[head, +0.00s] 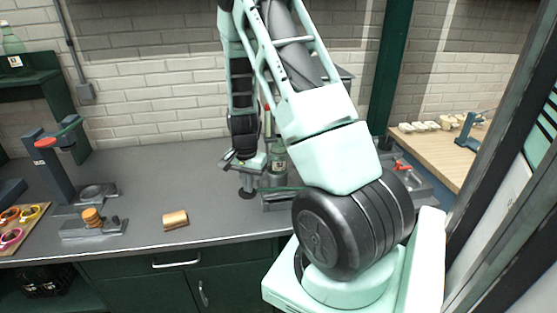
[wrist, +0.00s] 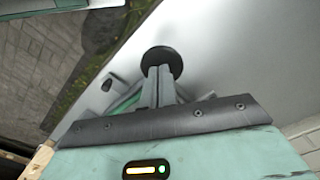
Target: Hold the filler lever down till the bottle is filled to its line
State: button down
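A clear bottle with a pale label (head: 279,159) stands upright behind my arm, at the filler station (head: 280,200). Its liquid level and fill line are too small to read.
Left on the counter (head: 205,180) are a dark post with a red top (head: 52,160), a small stand with a brown piece (head: 92,218), and a tan block (head: 175,219). A board with coloured rings (head: 18,226) lies far left. The counter's middle is clear.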

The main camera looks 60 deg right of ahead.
aim_at(247, 196)
jog(key=shift+f, duration=0.15)
jog(key=shift+w+a+f+b, duration=0.1)
jog(key=shift+f+b, duration=0.45)
jog(key=shift+f, duration=0.2)
jog(key=shift+a+f+b, duration=0.1)
jog(key=shift+f+b, duration=0.5)
jog(key=shift+f, duration=0.2)
jog(key=shift+w+f+b, duration=0.1)
jog(key=shift+f+b, duration=0.45)
jog(key=shift+f, duration=0.15)
jog(key=shift+f+b, duration=0.6)
jog(key=shift+f, duration=0.2)
